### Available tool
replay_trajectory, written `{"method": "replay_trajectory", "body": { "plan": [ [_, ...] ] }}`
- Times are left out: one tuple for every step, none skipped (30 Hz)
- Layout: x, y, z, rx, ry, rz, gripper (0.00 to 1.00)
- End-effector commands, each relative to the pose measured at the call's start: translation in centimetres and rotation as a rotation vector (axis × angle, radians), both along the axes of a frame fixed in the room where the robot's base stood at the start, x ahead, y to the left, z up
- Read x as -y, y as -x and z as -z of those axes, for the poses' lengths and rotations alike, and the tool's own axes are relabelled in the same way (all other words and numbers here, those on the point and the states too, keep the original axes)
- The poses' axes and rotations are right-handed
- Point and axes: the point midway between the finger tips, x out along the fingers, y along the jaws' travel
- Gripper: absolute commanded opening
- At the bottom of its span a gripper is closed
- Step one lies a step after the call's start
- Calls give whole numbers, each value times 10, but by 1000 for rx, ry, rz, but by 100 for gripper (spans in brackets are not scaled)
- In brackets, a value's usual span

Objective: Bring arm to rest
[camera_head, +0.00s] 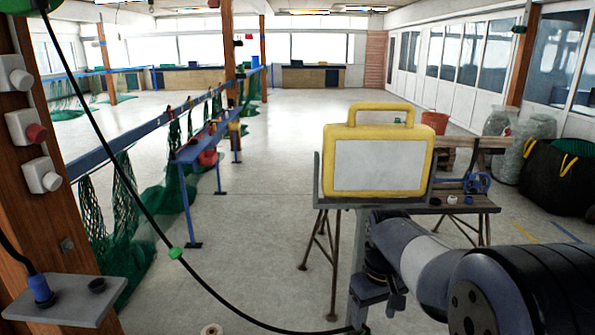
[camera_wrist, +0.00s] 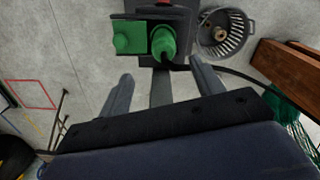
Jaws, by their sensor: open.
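My gripper (camera_wrist: 162,78) is open in the wrist view, its two blue-grey fingers spread wide with nothing between the tips. A green plug (camera_wrist: 163,44) sits at a dark box (camera_wrist: 178,13) beyond the fingertips, apart from both. A black cable (camera_wrist: 235,74) runs from near the plug to the right. In the head view my arm reaches in from the lower right, low in front of the tool case, with its end pointing down. The cable (camera_head: 135,195) also shows there, hanging from the upper left to beside my arm's end.
A yellow case (camera_head: 378,152) stands upright close behind my arm, by a trestle table (camera_head: 470,205). A wooden post with switches (camera_head: 28,130) and a small shelf (camera_head: 65,298) are at left. Blue net rails (camera_head: 140,135) run behind.

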Motion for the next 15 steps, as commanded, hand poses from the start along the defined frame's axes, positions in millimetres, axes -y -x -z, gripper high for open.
{"method": "replay_trajectory", "body": {
  "plan": [
    [8,3,2,-2,0,5,63],
    [11,4,2,-2,0,5,63],
    [14,6,2,-3,0,4,63],
    [16,6,3,-3,0,3,63],
    [17,7,3,-3,0,2,63],
    [19,8,3,-3,0,2,63],
    [20,8,3,-3,0,2,63],
    [21,8,3,-3,0,2,63],
    [21,9,3,-3,0,2,63],
    [22,9,3,-3,0,1,63],
    [22,9,3,-3,0,1,63],
    [22,9,3,-3,0,1,63],
    [22,9,3,-2,0,1,63],
    [22,9,3,-3,0,1,63],
    [22,9,3,-2,0,1,63]
  ]
}}
